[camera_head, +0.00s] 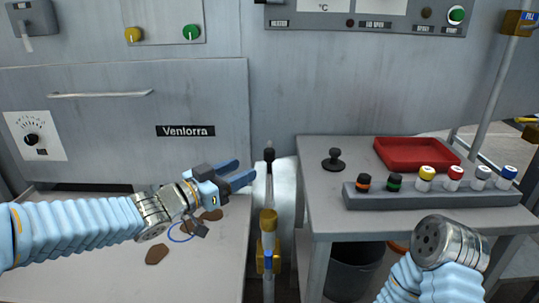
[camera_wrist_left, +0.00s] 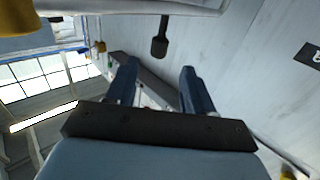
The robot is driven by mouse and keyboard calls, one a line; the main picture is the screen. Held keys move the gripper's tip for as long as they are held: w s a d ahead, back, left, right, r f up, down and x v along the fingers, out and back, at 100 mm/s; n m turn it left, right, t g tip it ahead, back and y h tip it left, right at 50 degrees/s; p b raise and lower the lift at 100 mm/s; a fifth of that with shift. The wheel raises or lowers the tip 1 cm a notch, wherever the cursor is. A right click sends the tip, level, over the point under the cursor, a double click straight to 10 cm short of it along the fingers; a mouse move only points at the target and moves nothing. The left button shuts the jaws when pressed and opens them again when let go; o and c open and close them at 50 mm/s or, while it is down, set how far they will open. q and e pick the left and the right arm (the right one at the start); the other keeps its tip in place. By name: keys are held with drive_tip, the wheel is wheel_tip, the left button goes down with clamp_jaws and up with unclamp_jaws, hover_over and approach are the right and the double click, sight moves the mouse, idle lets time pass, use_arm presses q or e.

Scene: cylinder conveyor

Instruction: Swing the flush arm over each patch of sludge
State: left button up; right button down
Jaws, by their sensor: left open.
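My left gripper (camera_head: 246,172) is open and empty, its fingers pointing right toward a black knob (camera_head: 268,155) on an upright rod, which looks like the flush arm's handle. In the left wrist view, the black knob (camera_wrist_left: 160,46) hangs in line with the gap between the open fingers (camera_wrist_left: 159,70), beyond their tips. The rod has a yellow and blue fitting (camera_head: 268,222) lower down. Brown sludge patches lie on the grey left surface: one near the front (camera_head: 157,254) and one under my gripper (camera_head: 212,215). My arm partly hides others. My right gripper is out of view.
A grey table (camera_head: 320,190) at right holds a red tray (camera_head: 415,148), a black stamp-like object (camera_head: 333,160) and a rack (camera_head: 430,198) of several coloured-cap bottles. A dark bin (camera_head: 352,275) stands below. A panelled cabinet (camera_head: 120,110) closes off the back left.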

sight(265, 159)
use_arm(q)
drive_tip(key=x, duration=1)
drive_tip(key=shift+f, duration=0.1)
clamp_jaws()
